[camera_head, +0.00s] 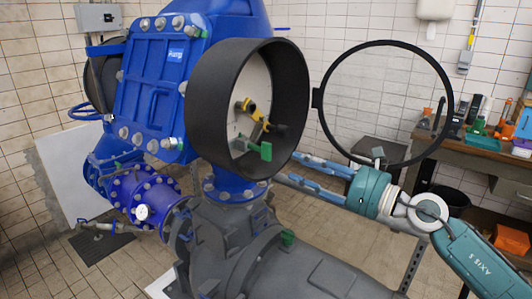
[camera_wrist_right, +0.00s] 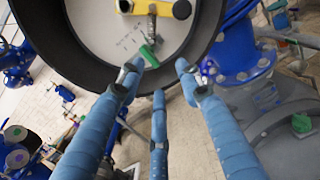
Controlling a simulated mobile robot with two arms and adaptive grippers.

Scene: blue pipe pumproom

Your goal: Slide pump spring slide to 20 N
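A round black housing (camera_head: 205,105) stands open above the pipes. Inside its pale face, a green tab (camera_head: 265,151) sits at the lower end of a short metal piece; this looks like the spring slide. Small scale marks lie beside the green tab (camera_wrist_right: 149,55) in the right wrist view, too blurred to read. A yellow lever (camera_head: 248,106) is above it. My right gripper (camera_head: 288,168) is at the housing's lower right rim. In the wrist view its three blue fingers (camera_wrist_right: 157,76) are spread, empty, and apart from the tab. My left gripper is not in view.
The housing's black ring cover (camera_head: 449,99) is swung open to the right, above my right arm. A blue pump (camera_head: 155,85) is on the left, and grey pipework (camera_head: 300,270) lies below. A cluttered workbench (camera_head: 470,165) is at the far right.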

